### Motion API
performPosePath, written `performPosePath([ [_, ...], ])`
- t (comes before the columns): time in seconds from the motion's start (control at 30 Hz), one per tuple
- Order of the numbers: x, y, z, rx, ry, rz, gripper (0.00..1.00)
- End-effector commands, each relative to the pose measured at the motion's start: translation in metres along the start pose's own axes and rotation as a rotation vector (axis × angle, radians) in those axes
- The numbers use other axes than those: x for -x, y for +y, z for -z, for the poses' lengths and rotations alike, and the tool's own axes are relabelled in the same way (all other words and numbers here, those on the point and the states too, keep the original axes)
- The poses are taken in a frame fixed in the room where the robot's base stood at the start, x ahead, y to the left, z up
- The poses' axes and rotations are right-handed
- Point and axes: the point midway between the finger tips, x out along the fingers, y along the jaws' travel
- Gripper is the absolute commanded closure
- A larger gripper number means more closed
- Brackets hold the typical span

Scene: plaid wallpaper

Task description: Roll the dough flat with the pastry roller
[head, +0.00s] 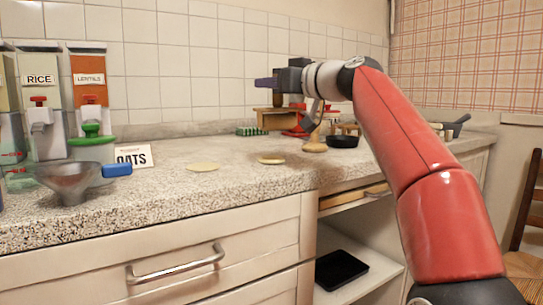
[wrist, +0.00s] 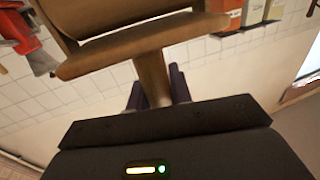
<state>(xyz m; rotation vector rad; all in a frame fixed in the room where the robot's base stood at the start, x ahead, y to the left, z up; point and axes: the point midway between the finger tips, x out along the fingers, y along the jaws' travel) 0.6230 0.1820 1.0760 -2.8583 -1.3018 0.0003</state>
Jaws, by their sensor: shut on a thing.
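My gripper (head: 266,84) is shut on the upright wooden handle (wrist: 152,76) of the pastry roller (head: 271,119). The purple fingers sit on either side of the handle in the wrist view. The roller's brown wooden crosspiece (wrist: 140,46) spans the upper part of that view. In the head view the roller hangs below the fingers, and looks raised above the counter. Two pale, flat, round dough-like pieces lie on the speckled counter (head: 230,188): one at left (head: 203,167), a smaller one (head: 271,161) nearer the roller. I cannot tell which is the task's dough.
A wooden pear-shaped thing (head: 314,144), a black bowl (head: 342,142) and a green striped thing (head: 251,131) stand toward the back. The counter around the pale discs is clear.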

Motion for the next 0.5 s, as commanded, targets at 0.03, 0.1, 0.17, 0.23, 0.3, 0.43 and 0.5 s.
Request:
performPosePath([
  [0.03, 0.0, 0.0, 0.001, 0.0, 0.001, 0.0, 1.0],
  [0.1, 0.0, 0.0, 0.0, 0.0, 0.001, 0.0, 1.0],
  [0.17, -0.001, 0.0, -0.002, 0.0, 0.001, 0.0, 1.0],
  [0.23, -0.001, 0.0, -0.004, 0.0, 0.001, 0.0, 1.0],
  [0.3, -0.003, 0.001, -0.009, 0.0, 0.001, 0.001, 1.0],
  [0.43, -0.007, 0.001, -0.02, -0.001, 0.0, 0.002, 1.0],
  [0.5, -0.009, 0.002, -0.026, -0.001, 0.001, 0.002, 1.0],
])
